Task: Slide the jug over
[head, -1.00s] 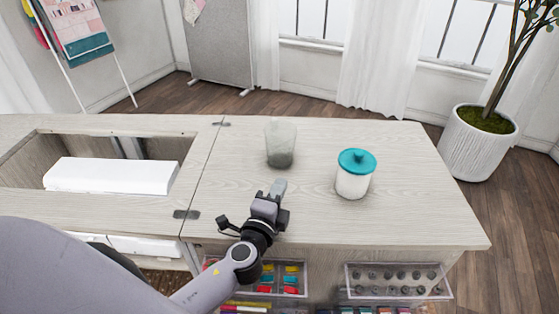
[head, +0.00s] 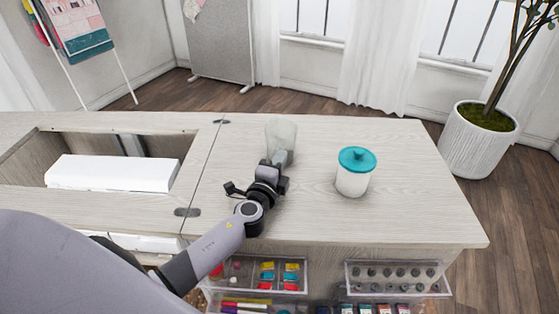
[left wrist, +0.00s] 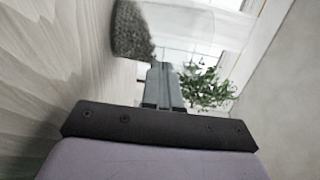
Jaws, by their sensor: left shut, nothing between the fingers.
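The clear jug (head: 281,131) stands upright on the pale wooden cabinet top, left of the teal-lidded white canister. Dark grey grainy contents fill its lower part, seen in the left wrist view (left wrist: 131,33). My left gripper (head: 281,158) is shut and empty, low over the top at the jug's near side, hiding its lower part in the head view. Its closed fingertips (left wrist: 163,68) are right at the jug in the left wrist view; I cannot tell whether they touch it. My right gripper is not in view.
The white canister with a teal lid (head: 355,174) stands to the right of the jug. The cabinet top (head: 420,215) is clear farther right and behind. An open recess with a white block (head: 112,174) lies left; clear drawers (head: 398,278) jut out below the front edge.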

